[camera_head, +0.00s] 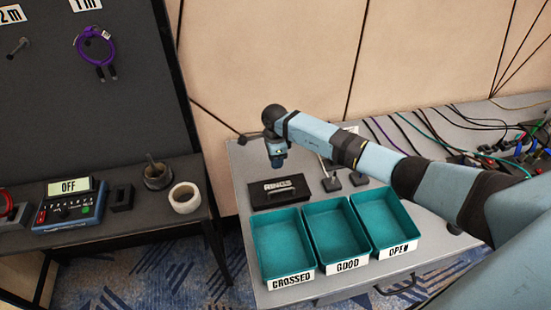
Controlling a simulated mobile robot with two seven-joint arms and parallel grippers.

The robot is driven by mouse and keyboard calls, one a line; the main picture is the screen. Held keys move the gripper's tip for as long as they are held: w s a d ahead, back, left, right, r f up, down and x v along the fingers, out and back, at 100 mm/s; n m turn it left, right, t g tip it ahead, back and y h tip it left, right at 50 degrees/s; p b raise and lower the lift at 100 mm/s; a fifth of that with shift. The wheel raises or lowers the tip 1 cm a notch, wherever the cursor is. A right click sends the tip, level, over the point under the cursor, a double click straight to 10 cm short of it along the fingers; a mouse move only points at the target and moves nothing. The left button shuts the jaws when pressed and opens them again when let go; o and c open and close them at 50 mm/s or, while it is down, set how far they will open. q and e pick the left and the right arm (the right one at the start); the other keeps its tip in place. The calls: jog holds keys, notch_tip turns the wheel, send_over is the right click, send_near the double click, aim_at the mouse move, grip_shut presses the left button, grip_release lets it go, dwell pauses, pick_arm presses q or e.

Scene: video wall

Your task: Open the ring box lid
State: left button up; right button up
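The ring box (280,197) is a low black box marked RINGS, lying at the back left of the grey table. Its lid looks shut, with the label on top. My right arm comes in from the right, and its gripper (278,163) points down just above the box's back edge. The fingers are small and dark here, so I cannot tell whether they are open or shut, or whether they touch the box. My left gripper is not in view.
Teal trays labelled CROSSED (292,279), GOOD (347,266) and OPEN (393,249) stand in front of the box. Small black devices (331,184) sit to its right. Cables (470,125) crowd the back right. A dark bench (150,212) with a tester (68,208) and tape roll (185,197) stands left.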

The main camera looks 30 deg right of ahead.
grip_shut()
dwell(1.0)
jog(key=shift+c, duration=1.9)
grip_release()
jog(key=o, duration=0.6)
notch_tip(320, 180, up, 14)
jog(key=b, duration=0.1)
jog(key=shift+w+b, duration=0.35)
jog(key=shift+d+f, duration=0.1)
